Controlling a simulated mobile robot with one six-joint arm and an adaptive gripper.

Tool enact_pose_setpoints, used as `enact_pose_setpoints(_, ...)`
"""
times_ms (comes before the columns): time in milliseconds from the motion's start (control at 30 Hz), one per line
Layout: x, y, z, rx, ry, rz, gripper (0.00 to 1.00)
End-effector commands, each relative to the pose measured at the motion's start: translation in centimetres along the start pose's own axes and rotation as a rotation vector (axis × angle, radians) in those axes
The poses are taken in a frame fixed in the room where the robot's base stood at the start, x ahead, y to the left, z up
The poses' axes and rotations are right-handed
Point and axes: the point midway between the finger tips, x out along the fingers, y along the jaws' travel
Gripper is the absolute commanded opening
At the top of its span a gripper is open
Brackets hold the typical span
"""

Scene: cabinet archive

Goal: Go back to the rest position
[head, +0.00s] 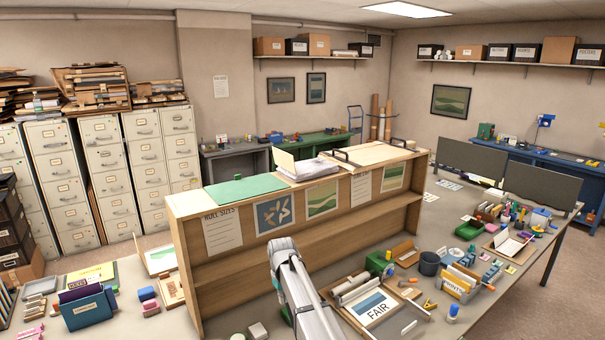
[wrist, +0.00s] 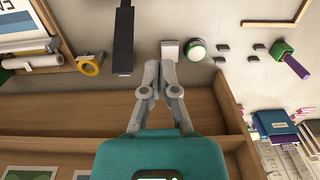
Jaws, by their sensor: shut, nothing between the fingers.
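My gripper (wrist: 157,72) shows in the wrist view with its two grey fingers together at the tips and nothing between them. In the head view my arm shows at the lower middle, in front of the wooden shelf unit (head: 240,260); the gripper itself cannot be made out there.
A framed FAIR sheet (head: 377,307), a dark cup (head: 429,264) and an organizer marked PRINTS (head: 459,283) crowd the desk at right. A blue file box (head: 90,310) stands at left. A yellow tape roll (wrist: 90,64) and a dark bar (wrist: 123,45) are near the gripper in the wrist view.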

Motion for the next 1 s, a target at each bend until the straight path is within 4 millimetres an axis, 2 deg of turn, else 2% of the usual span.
enact_pose_setpoints(100, 0.0, 0.0, 0.0, 0.0, 0.0, 0.0, 0.0)
enact_pose_setpoints(367, 1.4, 0.9, 2.3, 0.038, 0.0, 0.0, 0.0)
enact_pose_setpoints(600, 3.0, 1.9, 5.2, 0.086, 0.0, 0.0, 0.0)
enact_pose_setpoints(833, 5.7, 3.2, 9.9, 0.165, 0.0, 0.0, 0.0)
enact_pose_setpoints(1000, 8.9, 4.3, 15.6, 0.259, 0.0, 0.0, 0.0)
